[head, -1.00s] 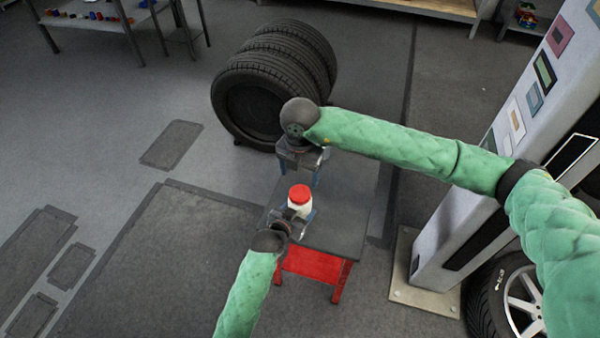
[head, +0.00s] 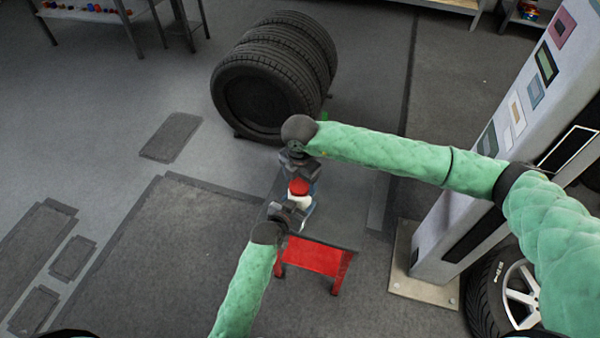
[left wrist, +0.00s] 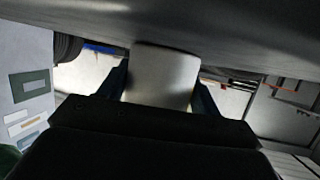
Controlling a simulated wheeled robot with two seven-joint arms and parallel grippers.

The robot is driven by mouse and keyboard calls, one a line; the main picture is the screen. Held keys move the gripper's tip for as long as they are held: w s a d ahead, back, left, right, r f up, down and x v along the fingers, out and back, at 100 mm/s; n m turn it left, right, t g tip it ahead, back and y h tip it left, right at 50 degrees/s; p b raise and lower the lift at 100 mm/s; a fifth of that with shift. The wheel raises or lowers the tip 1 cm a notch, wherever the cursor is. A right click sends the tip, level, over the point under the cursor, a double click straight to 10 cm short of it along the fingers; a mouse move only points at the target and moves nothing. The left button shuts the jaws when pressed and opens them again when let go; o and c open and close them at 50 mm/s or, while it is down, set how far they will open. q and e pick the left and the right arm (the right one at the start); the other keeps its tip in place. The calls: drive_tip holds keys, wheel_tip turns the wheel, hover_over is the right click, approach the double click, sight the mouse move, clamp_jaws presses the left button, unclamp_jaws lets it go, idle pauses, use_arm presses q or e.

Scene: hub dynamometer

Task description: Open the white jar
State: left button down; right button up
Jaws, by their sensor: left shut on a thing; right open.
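The white jar (head: 304,201) with its red lid (head: 299,187) stands above a small table with a dark top (head: 345,215). My left gripper (head: 297,207) is shut on the jar's body; in the left wrist view the white jar (left wrist: 163,77) fills the space between my left fingers. My right gripper (head: 298,176) is open and right at the red lid from above and behind. Its fingertips are partly hidden, and I cannot tell whether they touch the lid.
A tall grey machine cabinet (head: 500,165) and a wheel (head: 508,290) stand to the right. The floor on the left is free.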

drive_tip(key=shift+f, duration=0.45)
drive_tip(key=c, duration=1)
drive_tip(key=shift+n, duration=0.3)
drive_tip(key=n, duration=0.3)
drive_tip(key=shift+n, duration=0.3)
drive_tip(key=n, duration=0.4)
drive_tip(key=shift+r, duration=0.1)
drive_tip(key=n, duration=0.4)
drive_tip(key=shift+n, duration=0.4)
drive_tip(key=n, duration=0.4)
